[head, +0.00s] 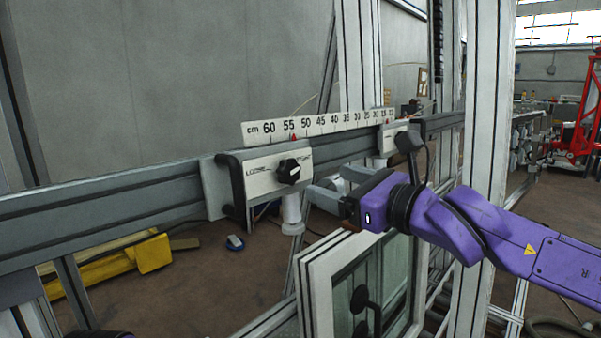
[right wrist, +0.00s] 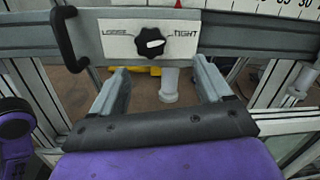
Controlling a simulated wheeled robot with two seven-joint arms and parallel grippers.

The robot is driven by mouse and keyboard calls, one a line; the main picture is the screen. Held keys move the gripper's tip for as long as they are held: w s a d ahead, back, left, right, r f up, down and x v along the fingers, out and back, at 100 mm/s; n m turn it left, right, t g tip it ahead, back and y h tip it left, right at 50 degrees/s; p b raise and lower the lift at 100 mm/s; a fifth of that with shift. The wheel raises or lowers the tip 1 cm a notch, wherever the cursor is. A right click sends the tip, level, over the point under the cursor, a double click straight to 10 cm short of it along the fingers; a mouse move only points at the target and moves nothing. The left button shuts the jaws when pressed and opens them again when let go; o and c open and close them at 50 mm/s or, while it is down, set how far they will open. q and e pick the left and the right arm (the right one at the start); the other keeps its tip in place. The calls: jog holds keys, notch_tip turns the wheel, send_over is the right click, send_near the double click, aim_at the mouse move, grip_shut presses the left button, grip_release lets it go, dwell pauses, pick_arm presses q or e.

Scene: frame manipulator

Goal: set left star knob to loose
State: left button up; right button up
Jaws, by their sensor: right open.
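The left star knob (head: 289,171) is black with a white pointer mark, on a white plate (head: 262,174) lettered LOOSE on the left and TIGHT on the right. In the right wrist view the knob (right wrist: 150,43) has its mark turned toward the TIGHT side. My right gripper (head: 328,182) is open and empty, to the right of the knob in the head view. In the right wrist view its two fingers (right wrist: 161,72) point toward the plate, just below the knob, apart from it.
The plate's carriage has a black handle (head: 237,185) at its left and rides on a grey rail (head: 110,208). A cm scale (head: 320,124) with a red pointer runs above. A second carriage (head: 392,137) sits farther right. A framed window (head: 345,285) stands below.

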aim_at(292, 171)
jog(key=x, duration=0.5)
jog(key=s+a+x, duration=0.1)
jog(key=x, duration=0.2)
jog(key=shift+a+r+p, duration=0.1)
jog(key=shift+a+p, duration=0.05)
jog(key=shift+p, duration=0.25)
jog(key=shift+w, duration=0.2)
jog(key=shift+s+r, duration=0.15)
jog(key=shift+s, duration=0.25)
jog(key=c, duration=1)
